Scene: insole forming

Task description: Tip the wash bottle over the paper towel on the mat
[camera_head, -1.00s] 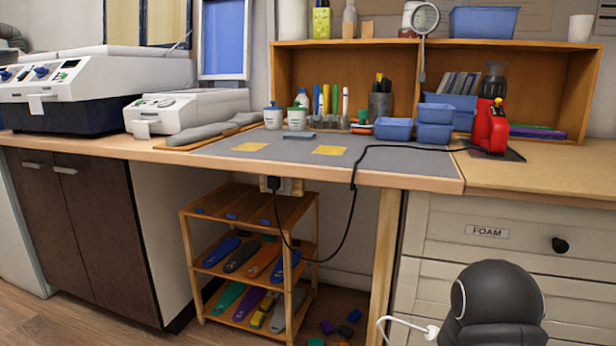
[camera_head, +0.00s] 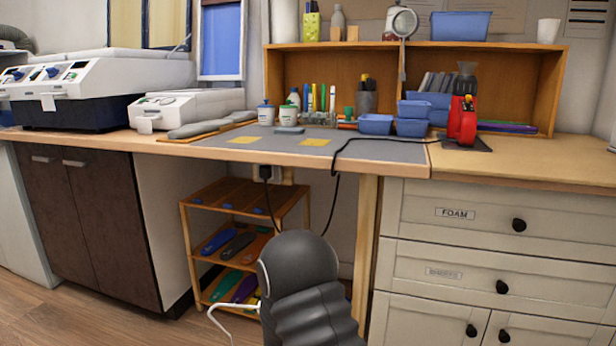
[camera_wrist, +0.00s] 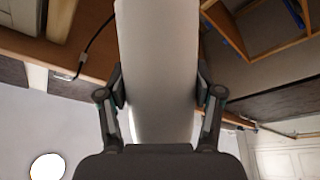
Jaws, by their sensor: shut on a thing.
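My gripper (camera_wrist: 160,92) is shut on a tall, pale grey-white bottle body (camera_wrist: 158,45) in the wrist view, with one finger on each side. I take it for the wash bottle; its ends are out of view. In the head view the gripper and bottle are hidden behind my dark arm, in front of the bench. The grey mat (camera_head: 345,153) lies on the bench top. Two flat yellow squares, left (camera_head: 243,140) and right (camera_head: 314,142), and a small grey-blue pad (camera_head: 289,130) lie on it. I cannot tell which is the paper towel.
Blue bins (camera_head: 376,124) stand at the mat's back right, beside a red device (camera_head: 462,122) whose black cable (camera_head: 350,140) crosses the mat. White cups (camera_head: 266,114) and pens stand at the back. A shelf rack (camera_head: 235,200) is below. The mat's front is mostly clear.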

